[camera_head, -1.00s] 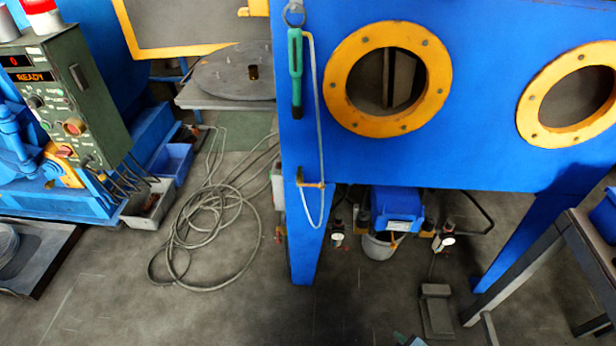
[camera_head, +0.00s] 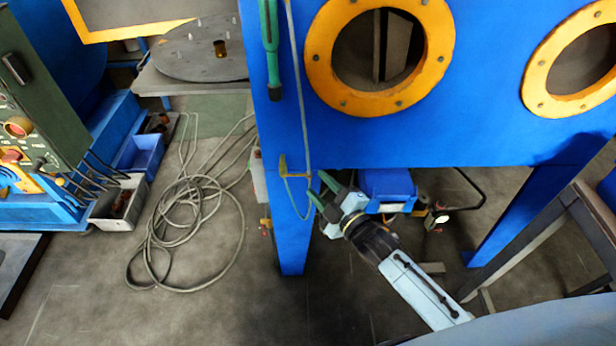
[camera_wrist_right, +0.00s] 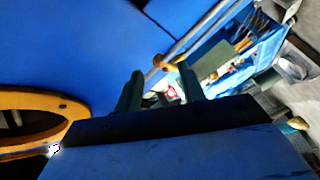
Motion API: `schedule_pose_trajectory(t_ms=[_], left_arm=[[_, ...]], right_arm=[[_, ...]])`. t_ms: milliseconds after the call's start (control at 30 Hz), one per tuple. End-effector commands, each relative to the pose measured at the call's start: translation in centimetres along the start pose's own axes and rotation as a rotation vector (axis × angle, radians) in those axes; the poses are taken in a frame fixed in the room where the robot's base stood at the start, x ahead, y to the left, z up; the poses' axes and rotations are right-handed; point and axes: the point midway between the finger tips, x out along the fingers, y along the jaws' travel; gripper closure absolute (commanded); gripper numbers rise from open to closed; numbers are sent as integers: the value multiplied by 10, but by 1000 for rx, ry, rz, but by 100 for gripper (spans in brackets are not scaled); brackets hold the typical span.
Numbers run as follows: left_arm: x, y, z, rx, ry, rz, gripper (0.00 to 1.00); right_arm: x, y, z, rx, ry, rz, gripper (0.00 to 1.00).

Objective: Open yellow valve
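The yellow valve (camera_head: 283,166) is a small brass-yellow fitting on the blue cabinet's lower left corner, where a thin pale hose runs down and loops. In the right wrist view, the yellow valve (camera_wrist_right: 164,63) shows just beyond the fingertips, in line with the gap between them. My right gripper (camera_head: 317,187) is open, its two dark green fingers apart and pointing at the valve from the lower right. In the right wrist view the gripper (camera_wrist_right: 160,82) has nothing between its fingers. I cannot tell whether a finger touches the valve. My left gripper is not in view.
The blue cabinet (camera_head: 480,135) with yellow ring ports stands ahead. A green-handled tool (camera_head: 269,50) hangs above the valve. A blue unit (camera_head: 388,185) sits under the cabinet behind my gripper. Coiled hose (camera_head: 190,230) lies on the floor to the left.

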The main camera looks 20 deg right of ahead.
Motion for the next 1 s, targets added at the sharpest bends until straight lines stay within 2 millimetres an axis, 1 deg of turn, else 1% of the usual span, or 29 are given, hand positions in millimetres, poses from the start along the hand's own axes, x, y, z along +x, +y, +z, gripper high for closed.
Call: schedule_pose_trajectory(t_ms=[33, 100, 300, 467, 733, 1000], left_arm=[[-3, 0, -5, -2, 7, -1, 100], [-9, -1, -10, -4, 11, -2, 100], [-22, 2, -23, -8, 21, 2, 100], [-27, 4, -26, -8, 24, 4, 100], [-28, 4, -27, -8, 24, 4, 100], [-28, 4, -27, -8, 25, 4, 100]], right_arm=[[11, -1, 1, 0, 2, 3, 60], [22, -1, 0, 1, 2, 2, 60], [45, -1, 1, 1, 0, 1, 60], [52, 0, 0, 1, 0, 0, 60], [53, 0, 0, 1, -1, -1, 60], [53, 0, 0, 2, -1, 0, 96]])
